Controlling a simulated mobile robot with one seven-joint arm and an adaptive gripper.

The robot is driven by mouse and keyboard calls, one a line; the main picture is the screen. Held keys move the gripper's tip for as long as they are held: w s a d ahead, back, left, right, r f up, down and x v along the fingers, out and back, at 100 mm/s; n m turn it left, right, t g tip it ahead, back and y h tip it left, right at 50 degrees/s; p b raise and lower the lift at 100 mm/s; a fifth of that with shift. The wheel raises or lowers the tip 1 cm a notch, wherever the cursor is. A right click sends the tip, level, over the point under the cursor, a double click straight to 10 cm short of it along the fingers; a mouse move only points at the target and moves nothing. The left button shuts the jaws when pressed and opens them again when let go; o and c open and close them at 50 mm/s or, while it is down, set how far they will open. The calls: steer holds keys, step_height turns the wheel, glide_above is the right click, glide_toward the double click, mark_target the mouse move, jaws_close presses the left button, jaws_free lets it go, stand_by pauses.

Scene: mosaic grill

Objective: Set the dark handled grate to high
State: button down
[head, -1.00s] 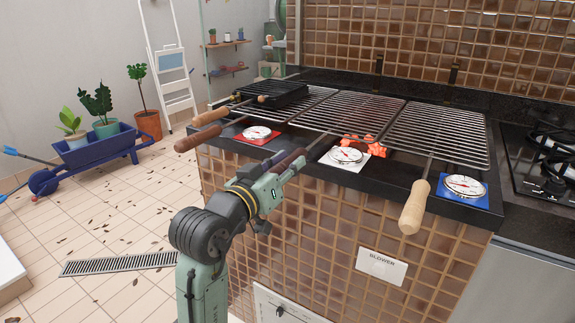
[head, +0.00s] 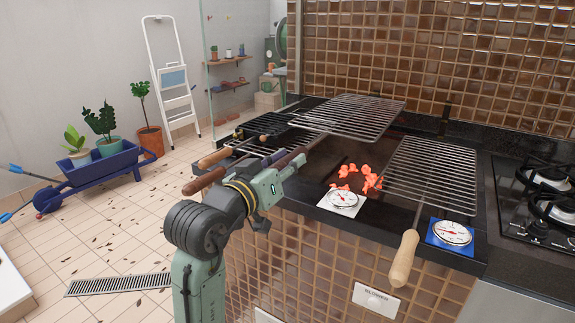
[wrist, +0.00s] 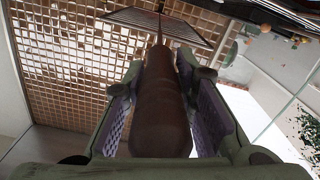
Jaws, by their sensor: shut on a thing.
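The dark handled grate (head: 352,113) is a wire rack, raised above the grill and tilted in the head view. Its dark brown handle (wrist: 160,112) lies between the purple finger pads of my gripper (wrist: 163,95), which is shut on it. In the wrist view the grate (wrist: 165,24) shows beyond the handle, against the tiles. In the head view my gripper (head: 282,170) is at the front edge of the grill, left of centre. Glowing coals (head: 368,180) lie uncovered in the middle of the grill.
To the right a grate (head: 432,175) with a pale wooden handle (head: 404,258) rests low. To the left are brown handles (head: 203,181) of another grate. A white dial (head: 343,199) and a blue-backed dial (head: 450,233) sit on the front ledge. The stove (head: 540,205) is at the right.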

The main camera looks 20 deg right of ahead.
steer(key=shift+r, duration=0.3)
steer(key=c, duration=1.3)
jaws_free()
steer(key=shift+s+d+f, duration=0.1)
steer(key=v, duration=1.2)
steer(key=shift+f, duration=0.1)
